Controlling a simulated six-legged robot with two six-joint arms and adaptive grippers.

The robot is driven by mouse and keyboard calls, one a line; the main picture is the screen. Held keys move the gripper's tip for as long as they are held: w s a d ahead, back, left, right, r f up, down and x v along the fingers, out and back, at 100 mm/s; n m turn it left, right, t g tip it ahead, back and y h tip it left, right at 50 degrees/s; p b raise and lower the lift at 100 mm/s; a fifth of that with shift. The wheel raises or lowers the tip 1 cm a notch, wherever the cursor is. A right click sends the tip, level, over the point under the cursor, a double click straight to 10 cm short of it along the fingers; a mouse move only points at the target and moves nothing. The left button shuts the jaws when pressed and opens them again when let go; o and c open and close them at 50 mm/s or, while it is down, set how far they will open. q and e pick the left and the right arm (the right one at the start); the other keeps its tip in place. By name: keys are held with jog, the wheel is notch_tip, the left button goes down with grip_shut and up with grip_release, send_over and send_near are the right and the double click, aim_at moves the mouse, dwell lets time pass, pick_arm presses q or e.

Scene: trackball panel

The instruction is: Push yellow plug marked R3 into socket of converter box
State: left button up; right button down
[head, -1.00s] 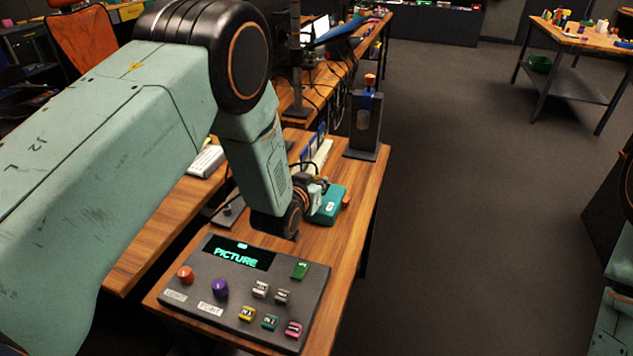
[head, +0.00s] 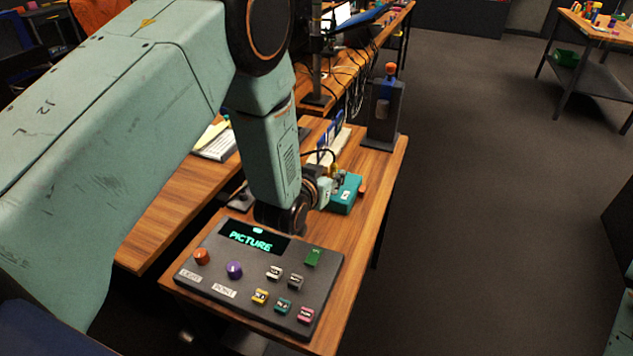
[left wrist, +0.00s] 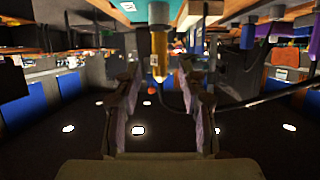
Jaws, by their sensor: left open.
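A teal box (head: 345,193), apparently the converter box, sits on the wooden bench just beyond my left gripper. My left gripper (head: 328,186) is low over the bench behind the control panel, its fingers small and partly hidden in the head view. In the left wrist view its two fingers (left wrist: 159,72) are open and apart. A yellow plug (left wrist: 158,66) with a pale label shows between the fingertips, with gaps on both sides. Part of a teal surface (left wrist: 198,8) shows above it. The R3 mark and the socket cannot be made out. My right gripper is out of view.
A grey panel (head: 205,287) with knobs, small keys and a "PICTURE" display lies in front of the gripper. A dark stand (head: 384,118) is behind the box. Blue (left wrist: 248,35) and purple (left wrist: 288,28) plugs hang right in the wrist view.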

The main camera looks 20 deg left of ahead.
pick_arm(q)
jog(key=v, duration=0.8)
dwell(0.4)
